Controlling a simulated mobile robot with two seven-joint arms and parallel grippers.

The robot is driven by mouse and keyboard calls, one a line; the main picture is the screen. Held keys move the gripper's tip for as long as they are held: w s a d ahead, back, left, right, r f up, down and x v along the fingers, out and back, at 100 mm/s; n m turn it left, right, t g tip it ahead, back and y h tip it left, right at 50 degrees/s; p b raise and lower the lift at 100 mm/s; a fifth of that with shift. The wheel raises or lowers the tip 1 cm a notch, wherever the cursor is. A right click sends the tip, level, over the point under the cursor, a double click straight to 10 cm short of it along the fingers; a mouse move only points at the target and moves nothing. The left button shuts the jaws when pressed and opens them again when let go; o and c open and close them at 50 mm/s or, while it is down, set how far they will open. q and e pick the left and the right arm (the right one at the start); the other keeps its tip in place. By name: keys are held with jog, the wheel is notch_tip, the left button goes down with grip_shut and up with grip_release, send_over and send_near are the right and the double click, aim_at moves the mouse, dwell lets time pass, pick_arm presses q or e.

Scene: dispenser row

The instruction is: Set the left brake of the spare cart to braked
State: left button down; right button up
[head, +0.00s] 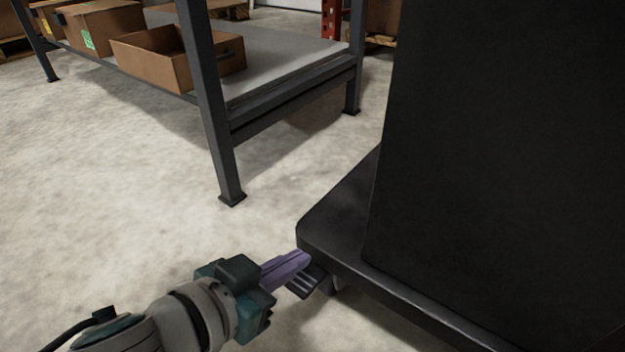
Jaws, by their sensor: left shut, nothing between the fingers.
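The spare cart is a black cart with a flat deck (338,222) and a tall dark panel or box (500,150) standing on it, at the right of the head view. A small ribbed dark pedal (308,284), which looks like the brake, sticks out under the deck's near left corner. My left gripper (302,262) has purple fingers, shut and empty. Its fingertips are at the deck corner, just above the pedal; I cannot tell whether they touch it. The pedal is partly hidden by the fingers, and the caster below is mostly hidden. My right gripper is not in view.
A grey metal rack (215,120) stands behind at upper left, with an open cardboard box (160,62) and other boxes (98,25) on its low shelf. Its near post foot stands on the floor left of the cart. The concrete floor (110,200) between is clear.

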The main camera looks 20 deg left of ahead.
aim_at(293, 288)
pick_arm(q)
notch_tip(293, 288, down, 3)
jog(key=shift+f+b, duration=0.1)
jog(key=shift+b, duration=1)
jog(key=shift+s+a+f+b, duration=0.15)
jog(key=shift+s+f+b, duration=0.2)
jog(key=shift+f+b, duration=0.15)
jog(key=shift+w, duration=0.15)
jog(key=shift+s+f, duration=0.15)
jog(key=shift+s, duration=0.05)
